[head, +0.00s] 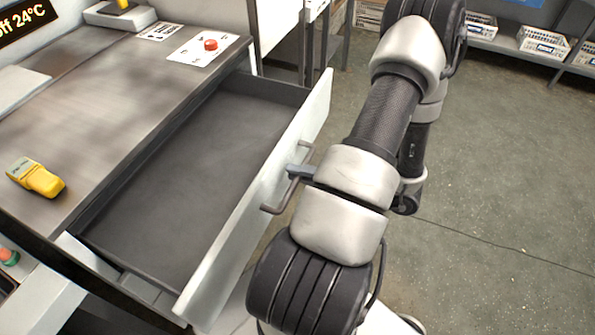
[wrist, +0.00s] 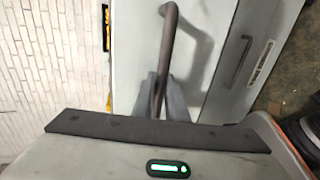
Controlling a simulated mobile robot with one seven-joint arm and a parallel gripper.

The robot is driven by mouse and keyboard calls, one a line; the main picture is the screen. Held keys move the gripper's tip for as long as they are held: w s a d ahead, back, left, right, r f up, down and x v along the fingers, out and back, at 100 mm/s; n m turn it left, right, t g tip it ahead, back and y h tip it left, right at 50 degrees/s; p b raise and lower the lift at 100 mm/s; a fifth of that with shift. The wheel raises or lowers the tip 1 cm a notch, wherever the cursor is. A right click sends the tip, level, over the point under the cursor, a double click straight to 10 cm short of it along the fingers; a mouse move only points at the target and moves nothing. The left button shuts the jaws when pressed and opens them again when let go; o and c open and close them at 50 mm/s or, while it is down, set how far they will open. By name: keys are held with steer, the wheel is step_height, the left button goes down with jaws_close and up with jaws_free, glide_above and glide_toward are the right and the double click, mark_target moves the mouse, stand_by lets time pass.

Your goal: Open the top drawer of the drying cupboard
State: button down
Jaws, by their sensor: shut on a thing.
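The top drawer (head: 205,145) of the drying cupboard is pulled out in the head view. Its dark inside is empty, and its pale front panel (head: 235,250) faces right toward my arm. A dark bar handle (head: 270,208) stands off the panel; it also shows in the wrist view (wrist: 170,38). My gripper (head: 297,172) is at the handle, mostly hidden behind my arm in the head view. In the wrist view my gripper (wrist: 160,97) has its grey fingers closed around the lower part of the handle.
On the cupboard top (head: 110,125) lie a yellow handheld device (head: 36,177) and a panel with a red button (head: 210,45). A second handle (wrist: 237,60) shows in the wrist view. White baskets (head: 541,41) sit on a rack at the back right. The floor (head: 490,180) right of my arm is clear.

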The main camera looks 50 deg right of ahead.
steer(key=c, duration=1.8)
jaws_free()
steer(key=shift+o, duration=0.2)
steer(key=p+v, duration=0.1)
steer(key=v, duration=1.6)
steer(key=shift+s+p, duration=0.2)
steer(key=shift+p, duration=0.1)
